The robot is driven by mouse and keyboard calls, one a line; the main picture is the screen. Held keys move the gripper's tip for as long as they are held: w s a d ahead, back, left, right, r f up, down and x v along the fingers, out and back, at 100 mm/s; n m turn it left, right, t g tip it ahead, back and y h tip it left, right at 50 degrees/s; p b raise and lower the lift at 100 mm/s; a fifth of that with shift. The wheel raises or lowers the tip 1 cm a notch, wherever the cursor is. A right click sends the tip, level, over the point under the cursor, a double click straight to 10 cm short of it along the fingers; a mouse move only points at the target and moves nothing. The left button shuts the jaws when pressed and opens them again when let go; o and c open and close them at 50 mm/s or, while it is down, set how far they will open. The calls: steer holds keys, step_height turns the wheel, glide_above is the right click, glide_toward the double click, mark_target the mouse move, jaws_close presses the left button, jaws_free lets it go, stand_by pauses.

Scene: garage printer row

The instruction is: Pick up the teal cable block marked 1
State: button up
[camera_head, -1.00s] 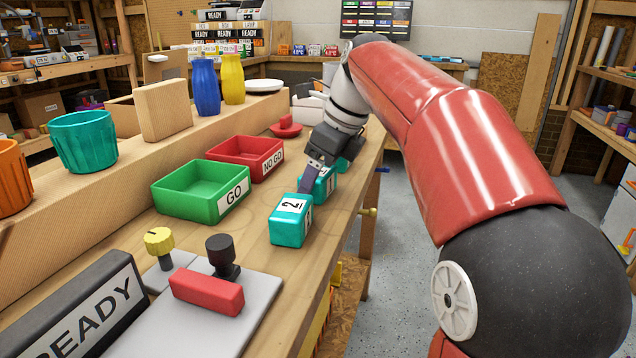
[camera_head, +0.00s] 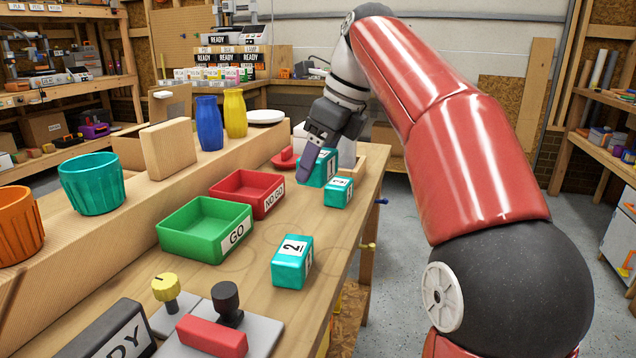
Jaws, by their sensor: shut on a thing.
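The teal cable block that seems marked 1 (camera_head: 319,168) is held by my gripper (camera_head: 308,163), above the workbench towards its far right. My gripper is shut on it, with a purple-grey finger along its left side. Part of the block is hidden behind the finger, and its white label is small and hard to read. A second teal block (camera_head: 339,192) stands on the bench just below and right of it. A third teal block, marked 2 (camera_head: 292,262), stands nearer on the bench.
A green GO tray (camera_head: 190,238) and a red NO GO tray (camera_head: 235,205) stand left of the blocks on the workbench (camera_head: 262,296). A red-handled item (camera_head: 286,160) lies behind. The bench's right edge is close to the blocks.

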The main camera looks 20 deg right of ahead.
step_height(320, 180, up, 7)
steer(key=shift+r+p, duration=0.15)
steer(key=shift+p, duration=0.55)
steer(key=shift+r, duration=1.1)
